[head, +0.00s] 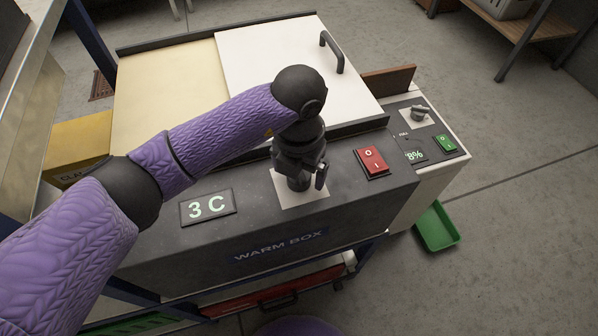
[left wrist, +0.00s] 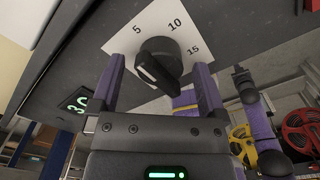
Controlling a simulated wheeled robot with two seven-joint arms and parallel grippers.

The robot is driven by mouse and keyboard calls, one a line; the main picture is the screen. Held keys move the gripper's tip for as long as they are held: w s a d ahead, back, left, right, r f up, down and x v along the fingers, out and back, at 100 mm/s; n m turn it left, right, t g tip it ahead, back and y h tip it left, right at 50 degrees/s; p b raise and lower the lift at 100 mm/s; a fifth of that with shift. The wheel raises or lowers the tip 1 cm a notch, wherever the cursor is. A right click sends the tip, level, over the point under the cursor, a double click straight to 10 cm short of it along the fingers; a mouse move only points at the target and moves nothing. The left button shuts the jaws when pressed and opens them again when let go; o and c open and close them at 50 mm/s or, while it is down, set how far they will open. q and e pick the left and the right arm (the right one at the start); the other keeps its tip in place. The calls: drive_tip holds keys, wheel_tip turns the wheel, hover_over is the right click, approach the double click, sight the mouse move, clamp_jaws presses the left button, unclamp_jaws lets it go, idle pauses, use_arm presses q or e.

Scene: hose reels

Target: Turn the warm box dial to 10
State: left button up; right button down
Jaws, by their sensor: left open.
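In the head view my gripper mostly covers the dial. My left gripper (head: 299,178) points down over the plate. In the left wrist view its purple fingers (left wrist: 158,66) are open, one on each side of the dial, with gaps visible. I cannot tell which number the dial points to.
A red rocker switch (head: 372,161) is right of the dial. A lighter unit with another knob (head: 419,113), a green switch (head: 445,143) and an "8%" display adjoins on the right. A white lid with a black handle (head: 332,52) lies behind. A green tray (head: 436,228) is below right.

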use_arm(q)
drive_tip(key=shift+f, duration=0.35)
drive_tip(key=shift+c, duration=0.3)
drive_tip(key=c, duration=1.2)
use_arm(e)
drive_tip(key=shift+w+d+f, duration=0.1)
drive_tip(key=shift+w+f, duration=0.05)
